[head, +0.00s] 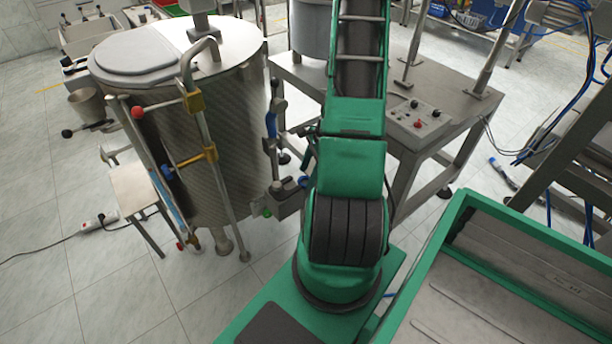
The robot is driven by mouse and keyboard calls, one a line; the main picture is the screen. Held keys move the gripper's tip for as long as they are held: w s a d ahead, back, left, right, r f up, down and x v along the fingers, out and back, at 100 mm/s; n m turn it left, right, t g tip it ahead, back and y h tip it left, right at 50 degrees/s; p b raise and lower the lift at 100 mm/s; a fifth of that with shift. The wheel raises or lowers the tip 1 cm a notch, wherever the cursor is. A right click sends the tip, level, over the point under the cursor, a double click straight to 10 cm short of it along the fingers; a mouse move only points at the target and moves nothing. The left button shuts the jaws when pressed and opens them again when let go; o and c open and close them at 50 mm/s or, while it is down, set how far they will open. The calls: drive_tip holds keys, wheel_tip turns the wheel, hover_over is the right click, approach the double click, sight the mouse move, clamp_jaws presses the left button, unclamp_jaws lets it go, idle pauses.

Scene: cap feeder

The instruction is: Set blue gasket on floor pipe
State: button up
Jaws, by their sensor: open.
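My green arm rises through the middle of the head view and leaves at the top edge, so my gripper is out of view.
A large steel tank (205,150) with pipes and valves stands at the left. A steel table (440,100) with a button panel stands behind my arm. A green-rimmed tray (450,235) is at the lower right.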

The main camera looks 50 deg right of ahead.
drive_tip(key=v, duration=1)
drive_tip(key=s+a+r+n+g+h, duration=0.2)
drive_tip(key=a+r+n, duration=0.85)
drive_tip(key=r, duration=0.45)
drive_tip(key=s+a+r+n, duration=0.7)
drive_tip(key=s+a+n, duration=0.1)
drive_tip(key=s+a, duration=0.1)
drive_tip(key=shift+s+r+h, duration=0.2)
drive_tip(key=shift+r+h, duration=0.05)
drive_tip(key=shift+h, duration=0.05)
